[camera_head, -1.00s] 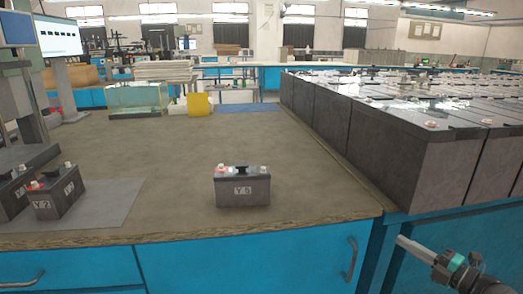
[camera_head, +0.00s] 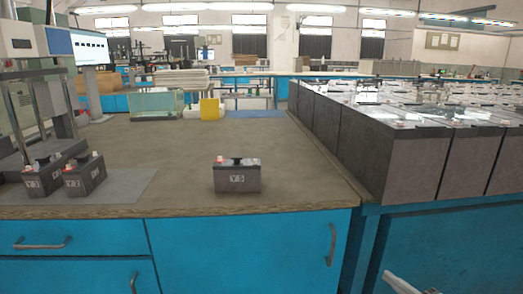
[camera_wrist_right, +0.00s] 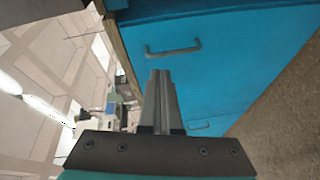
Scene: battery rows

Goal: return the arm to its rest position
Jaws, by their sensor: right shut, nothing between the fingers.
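The tip of my right gripper (camera_head: 392,279) shows at the bottom edge of the head view, right of the table's front corner and in front of the blue cabinets. In the right wrist view its fingers (camera_wrist_right: 160,75) are together, with nothing between them, against a blue cabinet front. The rest of my right arm is outside the head view. My left gripper is in neither view.
A dark battery marked Y 5 (camera_head: 238,177) stands alone on the brown worktop (camera_head: 200,140). Two batteries (camera_head: 84,176) stand on a grey mat at left. Rows of large batteries (camera_head: 376,145) fill the right side. Blue drawers (camera_head: 240,250) face me.

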